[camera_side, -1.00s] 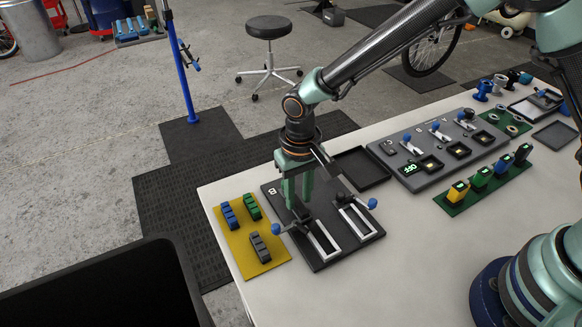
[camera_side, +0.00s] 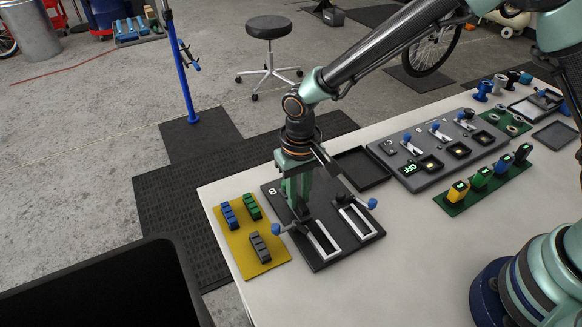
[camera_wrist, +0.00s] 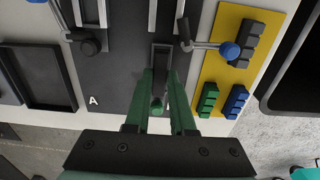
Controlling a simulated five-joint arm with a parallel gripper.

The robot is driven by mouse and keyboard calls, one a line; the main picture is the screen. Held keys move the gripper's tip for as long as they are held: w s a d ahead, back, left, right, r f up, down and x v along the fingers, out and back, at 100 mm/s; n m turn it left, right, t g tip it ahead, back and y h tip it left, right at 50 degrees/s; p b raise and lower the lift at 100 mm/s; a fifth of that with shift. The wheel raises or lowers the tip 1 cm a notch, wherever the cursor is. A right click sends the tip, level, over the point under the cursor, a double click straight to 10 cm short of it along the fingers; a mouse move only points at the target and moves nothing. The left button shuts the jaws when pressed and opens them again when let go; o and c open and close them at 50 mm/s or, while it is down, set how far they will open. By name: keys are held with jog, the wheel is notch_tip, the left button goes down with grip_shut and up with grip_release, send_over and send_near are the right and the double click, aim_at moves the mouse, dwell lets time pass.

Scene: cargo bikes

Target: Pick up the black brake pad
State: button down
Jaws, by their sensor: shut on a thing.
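My gripper (camera_side: 300,207) points straight down over the far part of the dark fixture board (camera_side: 318,262), which lies on the white table. Its green fingers are shut on a black brake pad (camera_side: 304,213) at the far end of the left slot. In the wrist view the gripper (camera_wrist: 162,78) closes around the dark pad; the pad blends with the board and its edges are hard to tell. I cannot tell whether it touches the board.
A yellow mat (camera_side: 235,250) left of the board holds a blue block (camera_side: 229,214), a green block (camera_side: 252,207) and a dark grey block (camera_side: 260,247). Blue-knobbed levers (camera_side: 276,229) flank the slots. An empty black tray (camera_side: 361,168) stands behind right.

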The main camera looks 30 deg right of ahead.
aim_at(299, 200)
jog(key=shift+r, duration=3)
